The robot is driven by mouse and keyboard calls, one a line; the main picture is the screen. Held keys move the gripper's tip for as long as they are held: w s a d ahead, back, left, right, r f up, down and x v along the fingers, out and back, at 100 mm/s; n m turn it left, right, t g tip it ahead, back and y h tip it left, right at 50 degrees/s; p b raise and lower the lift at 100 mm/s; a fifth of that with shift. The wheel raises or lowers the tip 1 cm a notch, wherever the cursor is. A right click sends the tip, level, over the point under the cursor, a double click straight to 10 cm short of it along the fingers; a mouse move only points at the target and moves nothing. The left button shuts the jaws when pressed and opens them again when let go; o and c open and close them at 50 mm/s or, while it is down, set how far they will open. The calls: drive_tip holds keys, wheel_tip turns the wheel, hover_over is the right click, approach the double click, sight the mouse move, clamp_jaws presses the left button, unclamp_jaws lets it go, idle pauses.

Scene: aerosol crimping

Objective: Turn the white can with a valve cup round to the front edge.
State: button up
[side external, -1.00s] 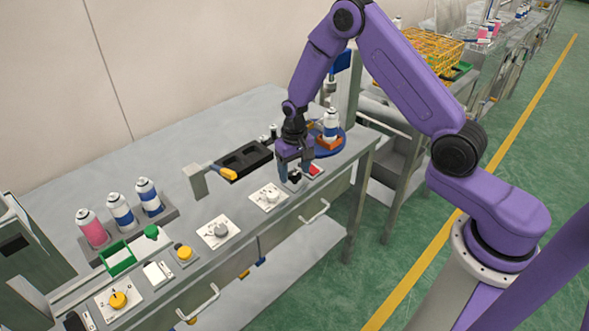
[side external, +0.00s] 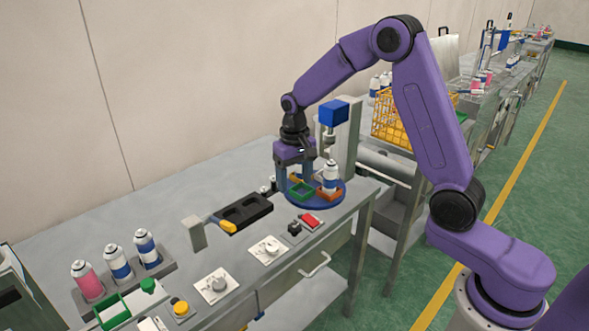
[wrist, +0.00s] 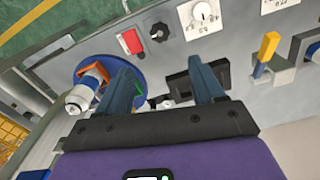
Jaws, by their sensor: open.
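The white can with a blue band (side external: 330,177) stands upright in an orange nest (side external: 327,191) on the right side of the blue turntable (side external: 318,203). A small valve top shows on it. A green nest (side external: 299,193) sits on the turntable's left side. My gripper (side external: 294,180) is open over the green nest, left of the can, with no can between its fingers. In the wrist view my gripper (wrist: 162,80) spans the turntable's right edge, and the can (wrist: 80,98) lies outside the left finger. The finger partly hides the turntable and the green nest.
A press column with a blue head (side external: 333,112) stands behind the turntable. A red switch (side external: 311,221) and black knob (side external: 294,229) are in front. A black tray (side external: 240,214) lies to the left. Several cans (side external: 117,262) stand in a rack at far left.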

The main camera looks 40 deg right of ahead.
drive_tip(key=shift+r, duration=1.35)
drive_tip(key=shift+a, duration=0.1)
drive_tip(key=s+a+r+n, duration=0.1)
drive_tip(key=s+a+n, duration=0.15)
drive_tip(key=s, duration=0.55)
drive_tip(key=s+a+r+n, duration=0.2)
drive_tip(key=s+n, duration=0.2)
drive_tip(key=s, duration=0.4)
drive_tip(key=s+a+r+n, duration=0.1)
drive_tip(key=s+a+n, duration=0.1)
drive_tip(key=s+n, duration=0.35)
drive_tip(key=s+d+n, duration=0.2)
drive_tip(key=s+d, duration=0.1)
drive_tip(key=s, duration=0.9)
drive_tip(key=shift+s+n, duration=0.35)
drive_tip(key=shift+n, duration=0.05)
